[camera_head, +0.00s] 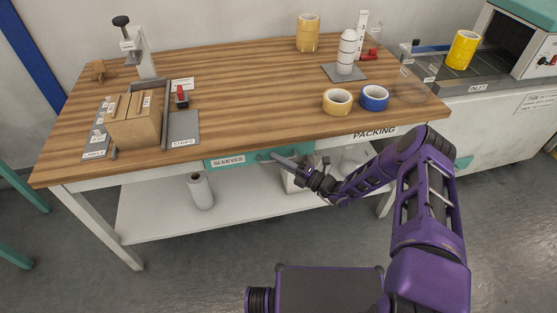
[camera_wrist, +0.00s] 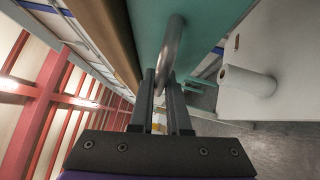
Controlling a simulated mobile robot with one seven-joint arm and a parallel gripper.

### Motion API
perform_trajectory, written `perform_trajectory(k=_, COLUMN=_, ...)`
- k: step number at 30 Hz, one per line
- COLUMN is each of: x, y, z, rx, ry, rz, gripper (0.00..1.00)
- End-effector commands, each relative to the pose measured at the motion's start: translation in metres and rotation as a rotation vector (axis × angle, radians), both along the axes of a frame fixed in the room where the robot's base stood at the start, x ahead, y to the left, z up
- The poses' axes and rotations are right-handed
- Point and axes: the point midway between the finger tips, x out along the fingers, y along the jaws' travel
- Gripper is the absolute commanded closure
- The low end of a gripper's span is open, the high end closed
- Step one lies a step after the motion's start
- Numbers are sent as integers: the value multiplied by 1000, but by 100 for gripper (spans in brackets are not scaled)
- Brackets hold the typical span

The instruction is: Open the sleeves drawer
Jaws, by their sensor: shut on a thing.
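The sleeves drawer (camera_head: 228,161) has a teal front with a white "SLEEVES" label and sits under the front edge of the wooden table. Its front looks about flush with the table edge. In the wrist view the teal front (camera_wrist: 205,22) fills the top, with a grey metal bar handle (camera_wrist: 173,40) standing out from it. My gripper (camera_head: 275,157) reaches the handle from the front right. In the wrist view my gripper (camera_wrist: 163,80) has its two fingers on either side of the handle, shut on it. The drawer's inside is hidden.
The packing table (camera_head: 230,75) holds cardboard pieces (camera_head: 133,118), a yellow tape roll (camera_head: 337,101) and a blue one (camera_head: 374,98). A white roll (camera_head: 200,190) stands on the lower shelf (camera_head: 160,219). The floor before the table is clear apart from my body.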

Motion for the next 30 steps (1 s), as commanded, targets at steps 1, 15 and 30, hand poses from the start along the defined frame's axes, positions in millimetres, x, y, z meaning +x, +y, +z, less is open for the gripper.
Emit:
perform_trajectory(k=1, x=0, y=0, z=0, rx=0, ry=0, rz=0, gripper=100)
perform_trajectory(k=15, x=-27, y=-9, z=2, rx=2, ry=4, rz=-4, gripper=100)
perform_trajectory(k=30, x=-143, y=-42, z=2, rx=3, ry=4, rz=-4, gripper=100)
